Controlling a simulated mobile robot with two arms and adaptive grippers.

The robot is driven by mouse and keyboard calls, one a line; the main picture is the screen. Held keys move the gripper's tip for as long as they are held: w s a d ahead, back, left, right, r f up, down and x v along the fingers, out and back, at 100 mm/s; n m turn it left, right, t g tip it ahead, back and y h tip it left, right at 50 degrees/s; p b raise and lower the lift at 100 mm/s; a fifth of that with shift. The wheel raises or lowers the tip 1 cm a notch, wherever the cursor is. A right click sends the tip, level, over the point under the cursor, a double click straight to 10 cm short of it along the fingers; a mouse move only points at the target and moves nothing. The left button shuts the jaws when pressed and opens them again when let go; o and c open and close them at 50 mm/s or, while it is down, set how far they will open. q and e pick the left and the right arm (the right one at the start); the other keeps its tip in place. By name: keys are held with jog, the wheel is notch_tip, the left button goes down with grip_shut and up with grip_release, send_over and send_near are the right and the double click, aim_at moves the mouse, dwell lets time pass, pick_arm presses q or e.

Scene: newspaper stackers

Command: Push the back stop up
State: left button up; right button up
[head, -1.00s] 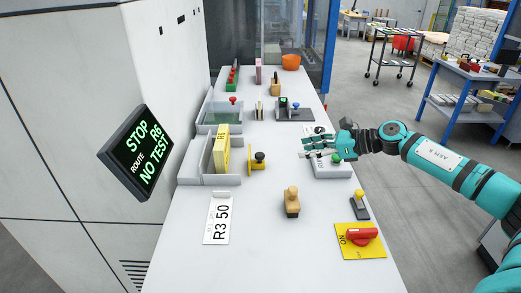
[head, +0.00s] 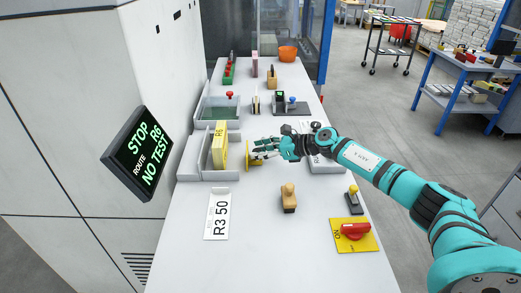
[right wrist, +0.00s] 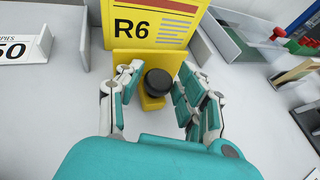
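The back stop is a yellow bracket (head: 254,161) with a black knob (right wrist: 158,82), standing on the table just right of the grey tray (head: 222,177). A yellow R6 bundle (head: 220,146) stands upright in that tray. My right gripper (head: 261,150) is at the back stop and partly hides it in the head view. In the right wrist view its fingers are spread on both sides of the knob, with gaps between them and it. The R6 bundle (right wrist: 150,24) is straight beyond the yellow plate (right wrist: 148,58). My left gripper is not in view.
A wooden-handled stamp (head: 289,198), a yellow-knobbed part (head: 353,198) and a red switch (head: 355,230) on a yellow plate are nearer. An R3 50 card (head: 218,213) lies at left. A second tray (head: 205,113) is farther back. The near middle table is clear.

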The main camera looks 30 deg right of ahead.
grip_shut()
jog(key=a, duration=0.1)
jog(key=w+a, duration=0.1)
jog(key=a, duration=0.2)
jog(key=shift+w+p, duration=0.3)
jog(key=shift+w, duration=0.1)
jog(key=shift+w+a+f, duration=0.1)
jog(key=shift+w+a, duration=0.15)
jog(key=shift+a, duration=0.05)
grip_release()
jog(key=shift+s+d, duration=0.1)
jog(key=shift+d, duration=0.05)
jog(key=v, duration=1.2)
